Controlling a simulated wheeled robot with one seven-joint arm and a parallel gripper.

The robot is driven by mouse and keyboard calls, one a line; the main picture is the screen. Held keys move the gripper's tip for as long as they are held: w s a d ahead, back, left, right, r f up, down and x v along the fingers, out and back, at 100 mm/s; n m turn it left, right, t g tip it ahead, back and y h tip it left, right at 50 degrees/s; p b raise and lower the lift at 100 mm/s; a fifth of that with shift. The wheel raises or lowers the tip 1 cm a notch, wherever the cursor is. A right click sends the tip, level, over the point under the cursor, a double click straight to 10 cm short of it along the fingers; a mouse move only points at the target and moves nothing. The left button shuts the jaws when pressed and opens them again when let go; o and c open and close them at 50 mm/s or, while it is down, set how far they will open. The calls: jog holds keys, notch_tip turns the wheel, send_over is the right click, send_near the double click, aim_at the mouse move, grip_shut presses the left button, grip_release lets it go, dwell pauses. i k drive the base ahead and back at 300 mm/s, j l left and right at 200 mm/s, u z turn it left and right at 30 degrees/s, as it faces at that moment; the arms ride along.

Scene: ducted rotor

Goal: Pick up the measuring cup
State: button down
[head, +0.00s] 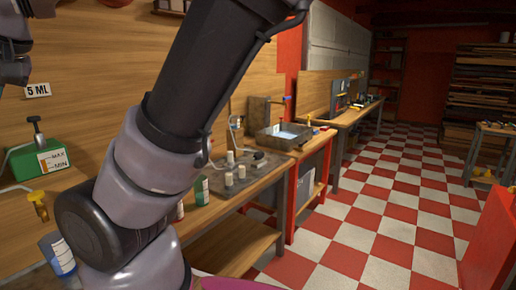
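I cannot pick out a measuring cup for certain. A blue and white container with printed lines (62,256) is at the lower left, partly hidden behind my arm, and I cannot tell if it is the cup. My arm crosses the picture from the lower left to the top and hides part of the bench. Dark parts at the upper left edge, cut off by the frame, look like my gripper (14,66). They are above the bench, and I cannot see whether the fingers are open or hold anything.
Several small white containers stand on a grey tray (258,170). Checkered floor (385,205) is open at right. A red block (490,245) stands at lower right.

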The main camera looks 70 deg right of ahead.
aim_at(55, 249)
jog(key=z, duration=2.6)
jog(key=u, duration=2.15)
jog(key=j+z, duration=0.3)
jog(key=j, duration=0.25)
jog(key=k+j+z, duration=0.1)
jog(key=j+z, duration=0.15)
jog(key=j, duration=0.25)
jog(key=i+j+z, duration=0.15)
jog(key=j, duration=0.4)
jog(key=j+z, duration=0.1)
jog(key=j, duration=0.5)
